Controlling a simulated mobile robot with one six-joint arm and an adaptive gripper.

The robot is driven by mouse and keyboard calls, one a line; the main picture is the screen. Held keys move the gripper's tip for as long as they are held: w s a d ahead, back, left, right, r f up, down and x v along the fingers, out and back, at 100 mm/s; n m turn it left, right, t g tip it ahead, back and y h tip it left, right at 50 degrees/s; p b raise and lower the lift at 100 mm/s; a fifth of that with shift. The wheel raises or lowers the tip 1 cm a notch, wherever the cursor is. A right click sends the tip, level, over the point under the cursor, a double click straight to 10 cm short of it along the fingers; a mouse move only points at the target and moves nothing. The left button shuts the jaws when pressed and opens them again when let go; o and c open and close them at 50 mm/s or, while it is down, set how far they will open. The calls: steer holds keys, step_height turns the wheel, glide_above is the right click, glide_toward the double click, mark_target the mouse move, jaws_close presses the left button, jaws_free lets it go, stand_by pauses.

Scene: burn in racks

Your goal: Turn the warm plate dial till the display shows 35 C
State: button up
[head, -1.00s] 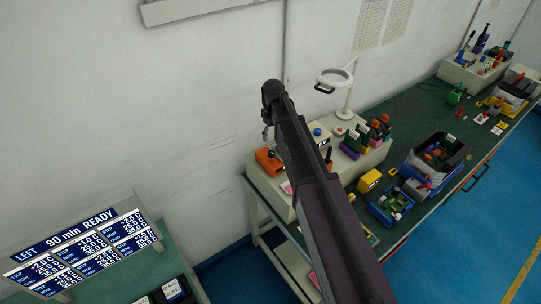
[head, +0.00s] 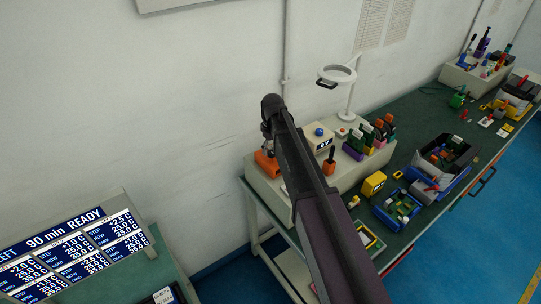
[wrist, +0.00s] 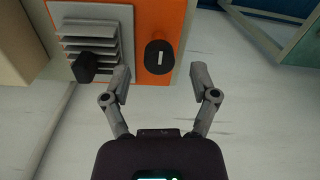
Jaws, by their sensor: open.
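An orange unit (head: 266,163) sits at the left end of the pale riser on the bench, partly hidden behind my arm. The wrist view shows its orange face (wrist: 114,14) close up, with a dark oval dial (wrist: 159,57) bearing a short white mark. My gripper (wrist: 160,76) is open, its two fingers apart on either side of the dial and just short of it, not clasping it. In the head view my gripper (head: 268,144) is above the orange unit. No temperature display on the orange unit is readable in either view.
Beside the dial are grey fins (wrist: 90,35) and a black knob-like block (wrist: 85,67), close to the left finger. A cream box with a blue button (head: 319,132) and a magnifier lamp (head: 337,75) stand right of my arm. A status board (head: 75,250) is at lower left.

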steer(key=shift+f+b, duration=0.55)
steer(key=shift+f, duration=0.25)
jaws_close()
